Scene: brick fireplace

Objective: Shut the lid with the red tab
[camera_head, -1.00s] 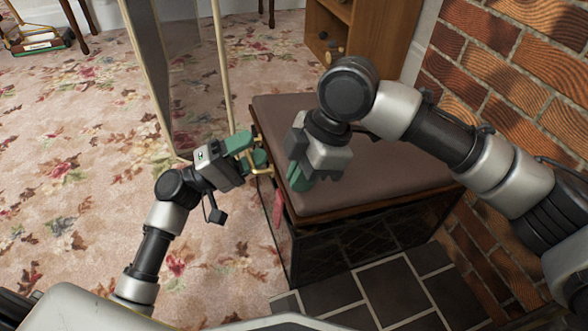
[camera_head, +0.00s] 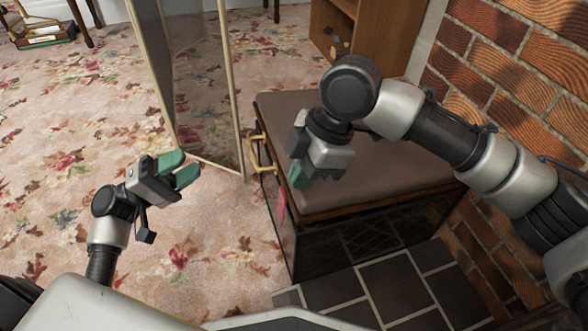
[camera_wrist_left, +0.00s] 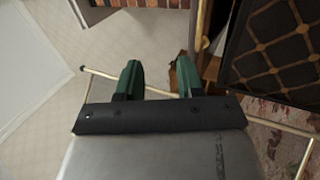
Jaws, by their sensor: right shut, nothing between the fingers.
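A low chest with a brown padded lid (camera_head: 390,150) stands at the right against the brick. The lid lies flat on the chest's top, with no clear gap in view. A red tab (camera_head: 281,207) hangs at the lid's left front edge. My right gripper (camera_head: 298,178) is shut and empty, over the lid's left edge and seeming to touch it. It hides part of that edge. My left gripper (camera_head: 186,168) is open and empty, over the carpet left of the chest. Its green fingers also show apart in the left wrist view (camera_wrist_left: 162,80).
A brass handle (camera_head: 260,155) is on the chest's left side. A brass-framed screen (camera_head: 190,80) stands behind it. A wooden shelf (camera_head: 350,30) is at the back and a brick wall (camera_head: 530,90) at the right. The carpet (camera_head: 60,140) at left is largely clear.

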